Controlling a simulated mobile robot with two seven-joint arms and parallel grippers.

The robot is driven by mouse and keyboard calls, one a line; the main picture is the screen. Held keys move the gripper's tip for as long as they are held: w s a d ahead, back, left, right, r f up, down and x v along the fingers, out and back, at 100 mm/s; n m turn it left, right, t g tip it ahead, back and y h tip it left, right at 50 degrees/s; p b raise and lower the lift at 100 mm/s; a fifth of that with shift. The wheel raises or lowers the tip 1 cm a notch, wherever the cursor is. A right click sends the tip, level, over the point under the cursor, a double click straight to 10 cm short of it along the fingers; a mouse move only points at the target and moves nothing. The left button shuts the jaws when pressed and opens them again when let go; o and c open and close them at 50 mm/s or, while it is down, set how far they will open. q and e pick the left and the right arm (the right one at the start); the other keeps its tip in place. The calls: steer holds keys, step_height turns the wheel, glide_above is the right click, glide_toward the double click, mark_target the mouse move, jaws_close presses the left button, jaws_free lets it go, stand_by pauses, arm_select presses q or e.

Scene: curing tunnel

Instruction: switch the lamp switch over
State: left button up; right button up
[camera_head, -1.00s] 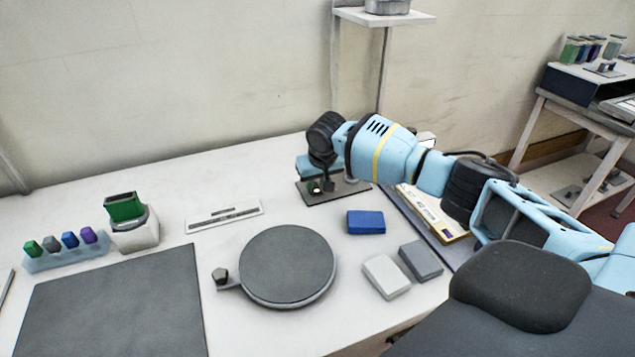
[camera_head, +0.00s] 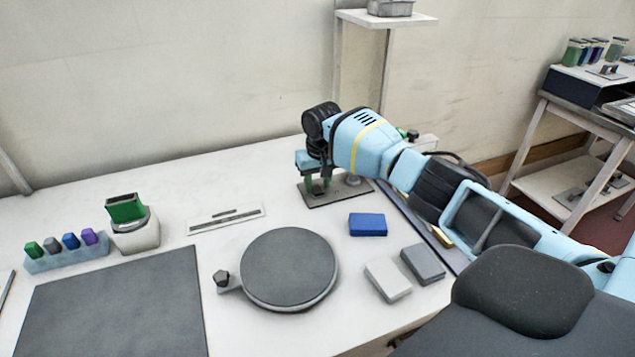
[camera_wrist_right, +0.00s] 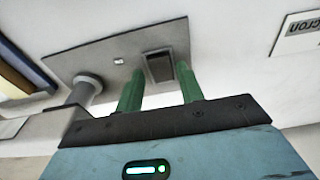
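The lamp switch is a dark rocker (camera_wrist_right: 158,66) on a grey plate (camera_wrist_right: 100,50) that lies on the white table, seen in the right wrist view. The plate also shows in the head view (camera_head: 349,191), where my gripper partly covers it. My right gripper (camera_head: 317,184) points down over the plate. Its two green fingers (camera_wrist_right: 160,70) are apart, with the rocker showing between their tips; contact cannot be told. A small pale square (camera_wrist_right: 118,61) and a round grey post (camera_wrist_right: 88,84) are also on the plate. My left gripper is not in view.
A blue block (camera_head: 367,224), a white block (camera_head: 387,279) and a grey block (camera_head: 422,264) lie in front of the plate. A round dark turntable (camera_head: 289,268) stands left of them. A shelf post (camera_head: 386,70) rises behind my right arm.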

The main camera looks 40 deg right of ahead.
mark_target(319, 193)
steer(key=shift+o, duration=0.5)
step_height(319, 193, up, 8)
steer(key=s+p, duration=0.1)
steer(key=shift+a+f, duration=0.15)
steer(key=shift+f, duration=0.1)
stand_by(0.4)
